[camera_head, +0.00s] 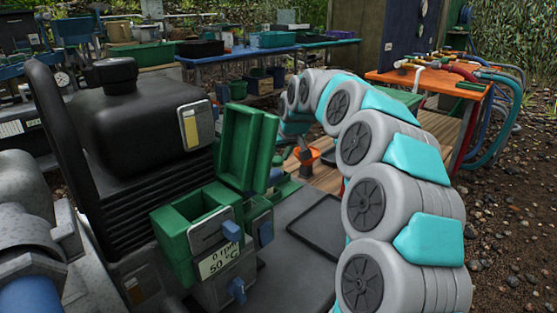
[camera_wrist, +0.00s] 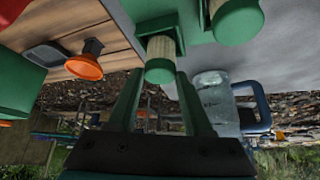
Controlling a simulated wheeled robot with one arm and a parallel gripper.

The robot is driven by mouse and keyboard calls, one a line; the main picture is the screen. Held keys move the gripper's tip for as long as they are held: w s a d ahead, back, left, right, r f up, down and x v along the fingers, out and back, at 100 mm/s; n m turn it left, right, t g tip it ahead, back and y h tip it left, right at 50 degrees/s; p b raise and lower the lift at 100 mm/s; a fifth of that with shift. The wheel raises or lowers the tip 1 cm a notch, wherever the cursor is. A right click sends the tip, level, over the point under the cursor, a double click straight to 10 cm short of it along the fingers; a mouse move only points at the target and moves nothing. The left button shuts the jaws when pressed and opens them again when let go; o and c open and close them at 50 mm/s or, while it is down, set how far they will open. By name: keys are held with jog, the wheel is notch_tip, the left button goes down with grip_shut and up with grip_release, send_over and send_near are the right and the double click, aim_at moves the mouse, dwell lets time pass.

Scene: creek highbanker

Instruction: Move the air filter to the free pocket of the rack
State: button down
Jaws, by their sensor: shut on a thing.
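In the wrist view, the air filter (camera_wrist: 161,48) has a beige pleated body and a green end cap. It stands between the tips of the two dark green fingers of my gripper (camera_wrist: 160,77), which is shut on it. The filter's far end meets or overlaps a green body (camera_wrist: 182,14), likely the rack; I cannot tell whether it sits in a pocket. A second, similar green-and-beige filter (camera_wrist: 237,20) is at that body's right edge. No free pocket can be made out. In the head view, my arm curves down behind the green boxes, and the gripper and filter are hidden.
An orange funnel-like thing (camera_wrist: 84,66) is at the left over wooden planks. In the head view, a green open box (camera_head: 190,225) and a black tank (camera_head: 140,120) crowd the left; an orange table (camera_head: 432,82) stands back right.

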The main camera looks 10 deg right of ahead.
jog(key=shift+f, duration=0.5)
jog(key=shift+f, duration=0.15)
jog(key=shift+c, duration=1.5)
grip_release()
jog(key=shift+s+r, duration=0.1)
jog(key=shift+r, duration=0.2)
jog(key=v, duration=1.1)
jog(key=shift+r, duration=0.2)
jog(key=shift+s+d, duration=0.1)
jog(key=shift+s, duration=0.05)
